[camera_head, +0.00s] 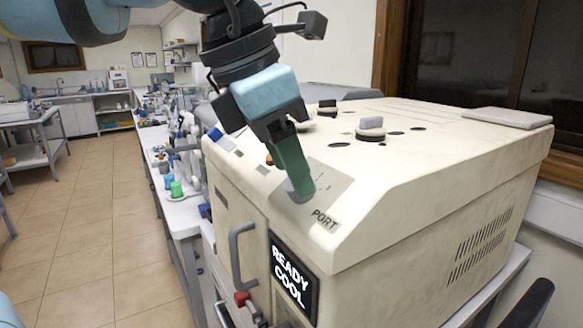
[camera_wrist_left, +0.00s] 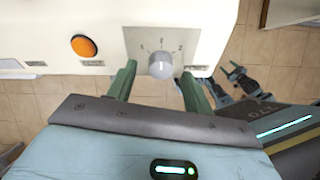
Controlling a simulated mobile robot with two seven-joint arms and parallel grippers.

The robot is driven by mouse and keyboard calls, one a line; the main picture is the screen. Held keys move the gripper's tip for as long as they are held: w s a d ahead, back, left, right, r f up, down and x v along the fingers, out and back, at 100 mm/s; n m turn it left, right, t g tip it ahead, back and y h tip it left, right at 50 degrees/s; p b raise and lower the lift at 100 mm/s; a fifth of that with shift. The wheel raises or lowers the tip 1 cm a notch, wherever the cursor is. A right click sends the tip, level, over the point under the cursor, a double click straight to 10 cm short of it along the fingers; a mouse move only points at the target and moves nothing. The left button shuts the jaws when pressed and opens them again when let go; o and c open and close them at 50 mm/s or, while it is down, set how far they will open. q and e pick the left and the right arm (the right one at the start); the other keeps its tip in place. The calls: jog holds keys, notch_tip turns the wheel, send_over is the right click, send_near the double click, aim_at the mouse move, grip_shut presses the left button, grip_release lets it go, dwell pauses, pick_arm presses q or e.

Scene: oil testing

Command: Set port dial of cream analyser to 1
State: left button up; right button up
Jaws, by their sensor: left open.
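The cream analyser (camera_head: 440,150) is a large cream box with a PORT label on its sloped front and a READY COOL display below. Its port dial (camera_wrist_left: 160,66) is a round grey knob with small figures around it, 0 above and 2 to the right; its pale mark points up, roughly at 0. My left gripper (camera_head: 297,188) comes down over the dial with green fingers. In the left wrist view, its open fingers (camera_wrist_left: 158,84) stand either side of the knob with gaps showing. A dark gripper, seemingly my right one (camera_wrist_left: 238,80), shows small at the right, its jaws unclear.
An orange button (camera_wrist_left: 84,46) sits left of the dial. Grey-topped knobs (camera_head: 371,129) stand on the analyser's top. A grey door handle (camera_head: 236,255) sticks out in front. A cluttered bench (camera_head: 188,220) runs behind to the left; the tiled floor there is clear.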

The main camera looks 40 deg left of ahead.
pick_arm(q)
jog(key=shift+x, duration=0.8)
jog(key=shift+c, duration=0.4)
jog(key=c, duration=0.9)
jog(key=shift+n+b, duration=0.55)
jog(key=shift+n, duration=0.35)
jog(key=shift+n+h+b, duration=0.35)
jog(key=shift+n+h, duration=0.05)
jog(key=shift+n, duration=0.4)
jog(key=n+b, duration=0.1)
jog(key=n, duration=0.2)
jog(key=shift+n+h, duration=0.4)
jog(key=shift+a+n+b, duration=0.1)
jog(key=shift+n+b, duration=0.4)
jog(key=shift+n, duration=0.5)
pick_arm(e)
jog(key=shift+g, duration=0.4)
jog(key=shift+s+a+f, duration=0.1)
jog(key=shift+s+f, duration=0.3)
jog(key=shift+f, duration=0.35)
jog(key=shift+s+a+f, duration=0.1)
jog(key=shift+s+f, duration=0.3)
jog(key=shift+f, duration=0.35)
jog(key=shift+s+f, duration=0.4)
jog(key=shift+f, duration=0.35)
jog(key=shift+s, duration=0.25)
pick_arm(q)
jog(key=o, duration=1)
